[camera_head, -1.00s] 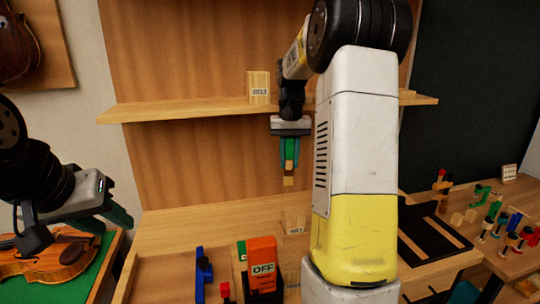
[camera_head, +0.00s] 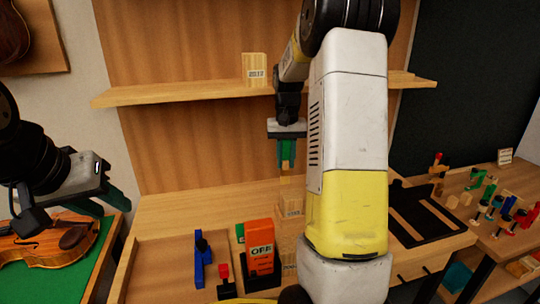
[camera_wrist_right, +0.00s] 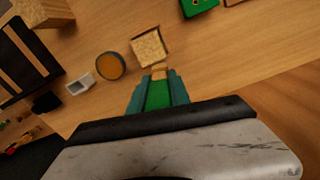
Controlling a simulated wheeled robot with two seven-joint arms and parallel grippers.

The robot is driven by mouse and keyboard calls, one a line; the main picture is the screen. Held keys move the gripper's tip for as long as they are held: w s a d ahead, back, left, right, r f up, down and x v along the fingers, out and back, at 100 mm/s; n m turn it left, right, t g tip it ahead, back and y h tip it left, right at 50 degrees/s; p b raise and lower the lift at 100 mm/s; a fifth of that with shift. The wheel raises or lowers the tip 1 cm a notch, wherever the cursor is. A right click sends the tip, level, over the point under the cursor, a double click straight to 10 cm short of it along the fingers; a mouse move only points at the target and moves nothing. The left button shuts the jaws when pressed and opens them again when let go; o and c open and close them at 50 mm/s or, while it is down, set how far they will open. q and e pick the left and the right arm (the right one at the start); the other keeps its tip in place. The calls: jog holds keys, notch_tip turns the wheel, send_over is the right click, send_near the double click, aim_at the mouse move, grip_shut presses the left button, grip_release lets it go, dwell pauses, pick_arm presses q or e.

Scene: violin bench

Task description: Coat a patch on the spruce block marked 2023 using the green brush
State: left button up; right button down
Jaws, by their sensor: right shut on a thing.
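My right gripper (camera_head: 287,150) is shut on the green brush, pointing down; its green handle (camera_wrist_right: 158,94) and pale tip (camera_wrist_right: 158,73) show in the right wrist view. A pale wood block (camera_head: 291,207) with a label too small to read stands on the bench just below the tip. In the wrist view a block (camera_wrist_right: 148,48) lies just beyond the tip; I cannot tell whether they touch. Another labelled block (camera_head: 254,70) stands on the shelf, its label not clearly readable. My left gripper (camera_head: 105,202) is open and empty above the violin.
An orange OFF box (camera_head: 261,247), a blue tool (camera_head: 202,262) and another partly hidden block (camera_head: 290,262) are at the bench front. A round amber dish (camera_wrist_right: 111,66) lies left of the block in the wrist view. A black mat (camera_head: 430,218) and several coloured tools are at right.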

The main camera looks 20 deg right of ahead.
jog(key=shift+f, duration=1)
dwell(0.5)
jog(key=shift+s, duration=0.1)
jog(key=shift+s+d+f, duration=0.1)
jog(key=shift+s+d, duration=0.1)
jog(key=shift+s, duration=0.6)
jog(key=shift+s+d, duration=0.2)
jog(key=shift+s, duration=0.6)
jog(key=shift+w+d, duration=0.1)
jog(key=shift+w, duration=1.55)
jog(key=s, duration=0.7)
jog(key=shift+d, duration=0.3)
